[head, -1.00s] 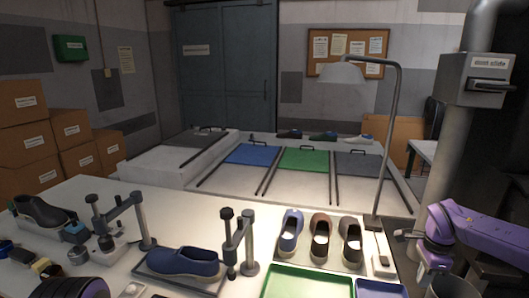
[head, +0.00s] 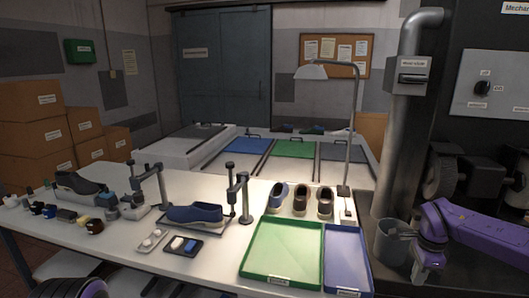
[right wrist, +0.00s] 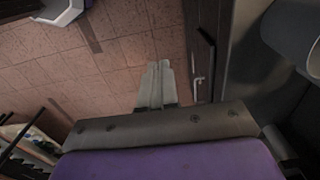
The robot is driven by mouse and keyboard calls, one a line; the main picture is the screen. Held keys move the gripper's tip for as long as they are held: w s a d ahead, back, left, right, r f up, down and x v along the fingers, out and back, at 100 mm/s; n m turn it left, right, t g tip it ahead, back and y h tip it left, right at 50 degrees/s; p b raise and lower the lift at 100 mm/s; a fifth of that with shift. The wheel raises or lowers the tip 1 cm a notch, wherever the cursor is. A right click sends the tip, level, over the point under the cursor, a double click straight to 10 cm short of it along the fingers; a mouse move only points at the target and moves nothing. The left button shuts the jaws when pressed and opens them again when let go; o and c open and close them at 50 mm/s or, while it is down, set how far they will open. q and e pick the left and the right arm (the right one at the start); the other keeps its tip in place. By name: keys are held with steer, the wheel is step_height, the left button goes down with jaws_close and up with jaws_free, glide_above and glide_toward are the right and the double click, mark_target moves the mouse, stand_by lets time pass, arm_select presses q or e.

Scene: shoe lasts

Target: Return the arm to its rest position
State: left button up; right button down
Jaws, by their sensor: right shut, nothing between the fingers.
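My right arm (head: 475,222) is purple and comes in from the right, beside the bench. Its gripper (head: 421,275) hangs low, right of the blue tray. In the right wrist view the two pale fingers (right wrist: 155,84) lie together, shut and empty, above a reddish tiled floor. They touch nothing that I can see. A dark rounded part with purple on it, probably of my left arm (head: 75,289), shows at the bottom left of the head view. The left gripper itself is not visible.
The white bench holds a green tray (head: 284,252), a blue tray (head: 346,262), a blue shoe (head: 195,214) on a stand, several other shoes and a lamp (head: 352,130). A grey cup (head: 388,240) stands close to my right arm. Open floor (right wrist: 110,70) lies below the right gripper.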

steer(key=s+a+f+n+t+h+b, duration=0.1)
steer(key=s+a+f+n+t+h, duration=0.2)
steer(key=f, duration=0.4)
steer(key=s+a+f+n+t+h+b, duration=0.1)
steer(key=s+a+f, duration=0.3)
steer(key=a+f, duration=0.3)
steer(key=s+a+f+n+t+h+b, duration=0.2)
steer(key=s+a+f+n, duration=0.1)
steer(key=f, duration=0.5)
arm_select(q)
step_height(320, 180, down, 7)
steer(key=b, duration=0.2)
steer(key=shift+w+r, duration=0.15)
steer(key=shift+r, duration=0.05)
arm_select(e)
steer(key=s+a+f+n+g+y, duration=0.1)
steer(key=s+f+n, duration=0.3)
steer(key=s, duration=0.7)
steer(key=s+a+f+n+g+y, duration=0.1)
steer(key=s+f+n, duration=0.3)
steer(key=s, duration=0.7)
steer(key=shift+f+g+y, duration=0.3)
steer(key=shift+f+g, duration=0.1)
steer(key=shift+f, duration=0.45)
